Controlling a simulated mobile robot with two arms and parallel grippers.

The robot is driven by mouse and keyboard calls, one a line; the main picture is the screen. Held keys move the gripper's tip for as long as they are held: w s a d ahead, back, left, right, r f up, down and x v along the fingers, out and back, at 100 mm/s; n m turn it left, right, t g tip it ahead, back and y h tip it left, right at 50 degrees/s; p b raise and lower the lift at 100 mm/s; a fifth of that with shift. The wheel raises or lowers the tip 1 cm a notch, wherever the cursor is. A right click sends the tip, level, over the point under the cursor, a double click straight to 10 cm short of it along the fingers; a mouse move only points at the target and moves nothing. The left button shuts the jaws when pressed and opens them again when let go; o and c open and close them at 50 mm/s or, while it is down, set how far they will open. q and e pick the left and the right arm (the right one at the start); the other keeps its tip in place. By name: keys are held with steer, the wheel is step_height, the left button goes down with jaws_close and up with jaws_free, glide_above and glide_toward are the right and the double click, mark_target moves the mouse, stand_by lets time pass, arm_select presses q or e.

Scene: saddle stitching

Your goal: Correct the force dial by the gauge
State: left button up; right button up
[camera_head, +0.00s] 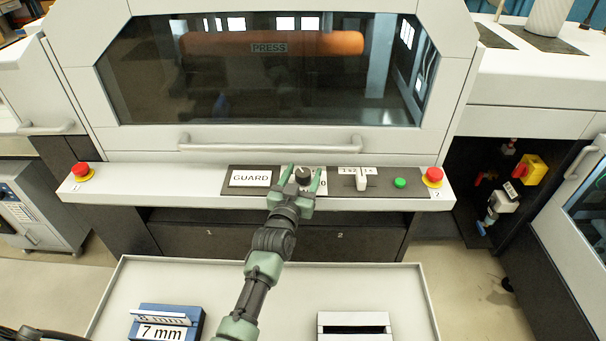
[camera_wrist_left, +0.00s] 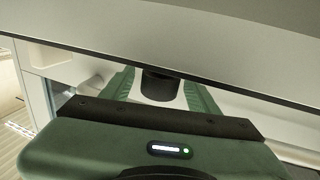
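The force dial, a round black knob (camera_head: 302,175), sits on the dark control strip below the press window. My left gripper (camera_head: 303,181) is at it, one green finger on each side. In the left wrist view the dark knob (camera_wrist_left: 160,86) stands between the two spread fingers (camera_wrist_left: 161,95), with gaps visible on both sides, so the gripper looks open around it, not clamped. The dial's scale and the label beside it are mostly hidden by the fingers. No gauge reading can be made out. My right gripper is not in view.
A GUARD label (camera_head: 250,178), a pale lever (camera_head: 362,180) and a green button (camera_head: 400,183) share the strip. Red stop buttons sit at the left (camera_head: 81,171) and right (camera_head: 433,176) ends. A handle bar (camera_head: 270,146) runs above. A pale tray (camera_head: 265,290) lies in front.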

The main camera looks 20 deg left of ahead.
mark_target(301, 180)
arm_select(q)
steer(key=shift+s+f, duration=0.1)
steer(key=shift+s, duration=0.15)
steer(key=s+b, duration=0.1)
steer(key=s, duration=0.5)
steer(key=shift+s+b, duration=0.25)
steer(key=shift+b, duration=0.1)
steer(key=shift+s, duration=0.4)
